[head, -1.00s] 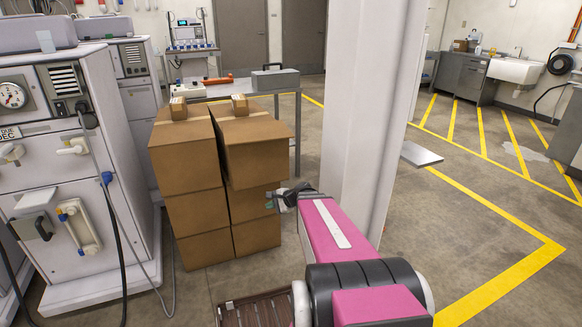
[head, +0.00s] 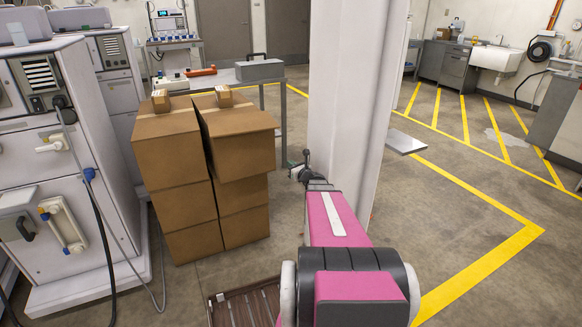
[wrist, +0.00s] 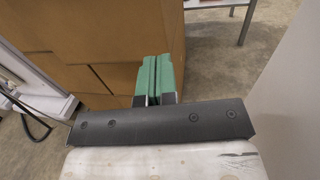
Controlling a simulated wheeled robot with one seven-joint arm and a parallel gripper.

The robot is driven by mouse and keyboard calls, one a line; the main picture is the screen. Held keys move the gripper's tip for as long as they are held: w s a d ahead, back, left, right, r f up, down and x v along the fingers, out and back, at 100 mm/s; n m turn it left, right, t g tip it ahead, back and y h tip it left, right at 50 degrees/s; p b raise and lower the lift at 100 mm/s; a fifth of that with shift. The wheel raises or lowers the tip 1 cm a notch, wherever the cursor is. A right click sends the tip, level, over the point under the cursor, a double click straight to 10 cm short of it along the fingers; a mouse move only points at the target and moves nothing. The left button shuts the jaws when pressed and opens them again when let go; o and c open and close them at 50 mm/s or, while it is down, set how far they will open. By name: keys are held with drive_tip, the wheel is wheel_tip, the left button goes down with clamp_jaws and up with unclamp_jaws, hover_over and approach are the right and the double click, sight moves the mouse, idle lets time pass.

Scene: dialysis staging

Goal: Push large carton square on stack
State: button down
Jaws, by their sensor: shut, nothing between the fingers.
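The large carton (head: 242,153) is the top one of the right-hand stack in the head view. It sits turned and shifted, overhanging the lower cartons (head: 243,210) on its right and near side, with a wedge gap to the left stack. A small box (head: 224,97) rests on it. My gripper (head: 301,166) is to the right of the large carton, apart from it in the head view. In the wrist view my gripper's green fingers (wrist: 159,78) are together and empty, with brown cartons (wrist: 88,45) filling the upper left. Whether the fingertips touch cardboard is not clear.
A left carton stack (head: 172,150) with a small box (head: 160,100) stands beside it. A white column (head: 352,100) rises close right of my gripper. Dialysis machines (head: 65,160) stand left, a table (head: 225,80) behind.

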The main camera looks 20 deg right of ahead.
sight(268, 149)
drive_tip(key=x, duration=1)
drive_tip(key=shift+w, duration=0.35)
drive_tip(key=shift+a, duration=0.1)
drive_tip(key=x, duration=0.9)
drive_tip(key=shift+f, duration=0.1)
drive_tip(key=shift+s, duration=0.1)
